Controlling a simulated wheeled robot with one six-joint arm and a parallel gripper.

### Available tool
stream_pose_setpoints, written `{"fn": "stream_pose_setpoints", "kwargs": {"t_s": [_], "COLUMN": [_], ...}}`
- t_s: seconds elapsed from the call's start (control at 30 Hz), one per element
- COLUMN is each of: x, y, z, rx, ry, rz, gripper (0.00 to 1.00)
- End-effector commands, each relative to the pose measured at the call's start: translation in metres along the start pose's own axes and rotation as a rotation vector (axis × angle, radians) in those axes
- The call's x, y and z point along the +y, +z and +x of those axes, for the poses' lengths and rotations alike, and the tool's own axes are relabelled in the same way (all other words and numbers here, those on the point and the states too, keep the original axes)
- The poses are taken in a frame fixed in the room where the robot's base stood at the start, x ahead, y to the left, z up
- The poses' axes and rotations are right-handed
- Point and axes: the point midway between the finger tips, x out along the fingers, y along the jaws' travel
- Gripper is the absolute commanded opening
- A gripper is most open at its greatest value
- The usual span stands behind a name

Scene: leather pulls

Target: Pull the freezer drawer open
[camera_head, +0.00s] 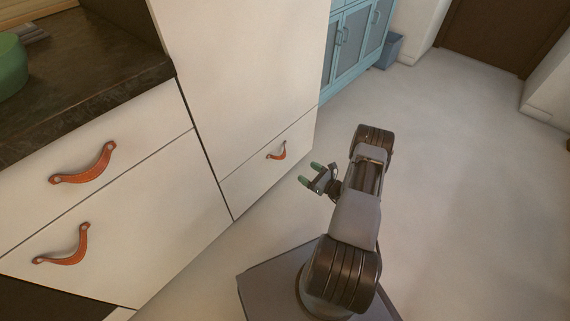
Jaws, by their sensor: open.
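The freezer drawer (255,172) is the low white front at the bottom of the tall white fridge-freezer (240,70). It is closed, flush with the panel above it. Its handle is a small orange-brown leather pull (277,151) near the right part of the front. My gripper (309,173) is open and empty, with green fingertips pointing left towards the drawer front. It is to the right of and slightly below the leather pull in the picture, apart from it. The exact distance between them cannot be told.
Two closed white drawers with leather pulls (84,164) (65,247) stand at the left under a dark countertop (90,80). A green object (12,65) sits on it. Blue cabinets (355,40) and a bin (387,50) are at the back. Floor (470,190) at right is clear.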

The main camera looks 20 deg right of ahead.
Motion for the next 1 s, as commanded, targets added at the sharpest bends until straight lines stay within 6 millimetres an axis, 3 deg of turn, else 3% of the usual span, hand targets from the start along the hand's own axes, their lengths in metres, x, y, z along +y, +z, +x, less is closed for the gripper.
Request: {"fn": "stream_pose_setpoints", "kwargs": {"t_s": [0.17,0.7,1.0], "x": [-0.003,-0.004,-0.006], "y": [-0.013,-0.013,-0.011], "z": [0.011,0.107,0.131], "rx": [-0.004,-0.004,-0.003], "ry": [-0.030,-0.029,-0.030], "rz": [0.013,0.013,0.013], "gripper": [0.80,0.80,0.80]}}
